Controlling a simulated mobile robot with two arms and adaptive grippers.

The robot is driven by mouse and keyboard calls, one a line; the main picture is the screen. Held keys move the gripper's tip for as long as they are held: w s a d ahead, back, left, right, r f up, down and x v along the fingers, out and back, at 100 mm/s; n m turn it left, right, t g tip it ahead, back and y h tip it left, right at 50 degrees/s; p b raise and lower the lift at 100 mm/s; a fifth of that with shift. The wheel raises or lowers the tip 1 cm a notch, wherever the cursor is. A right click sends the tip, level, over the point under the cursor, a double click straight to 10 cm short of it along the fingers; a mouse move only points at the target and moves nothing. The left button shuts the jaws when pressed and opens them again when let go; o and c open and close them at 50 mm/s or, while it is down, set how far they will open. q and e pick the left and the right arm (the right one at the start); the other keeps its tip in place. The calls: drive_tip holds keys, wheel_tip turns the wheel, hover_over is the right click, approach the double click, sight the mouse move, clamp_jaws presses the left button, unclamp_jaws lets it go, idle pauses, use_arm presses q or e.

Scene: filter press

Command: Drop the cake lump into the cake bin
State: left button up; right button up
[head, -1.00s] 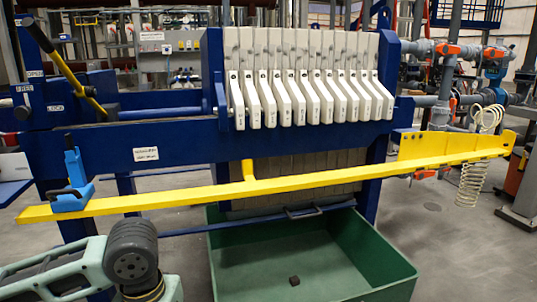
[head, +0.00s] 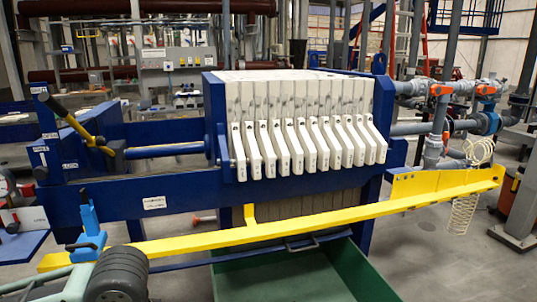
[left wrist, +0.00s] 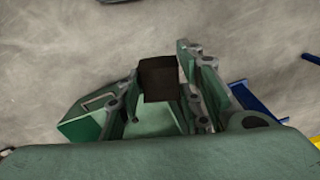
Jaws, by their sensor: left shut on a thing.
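The cake lump (left wrist: 158,78) is a dark brown block in the left wrist view. My left gripper (left wrist: 160,66) is shut on it, with a finger on each side. In the head view only my left arm shows at the lower left; its gripper and the lump are out of that picture. The cake bin (head: 355,278) is a green open box under the press, cut off by the bottom edge. I cannot tell whether the lump is over the bin. My right gripper is not in view.
A long yellow bar (head: 300,226) runs across the front of the blue press frame (head: 105,206). White filter plates (head: 300,140) hang above the bin. A blue clamp-like part (head: 88,228) sits on the bar's left end. Grey floor lies at the right.

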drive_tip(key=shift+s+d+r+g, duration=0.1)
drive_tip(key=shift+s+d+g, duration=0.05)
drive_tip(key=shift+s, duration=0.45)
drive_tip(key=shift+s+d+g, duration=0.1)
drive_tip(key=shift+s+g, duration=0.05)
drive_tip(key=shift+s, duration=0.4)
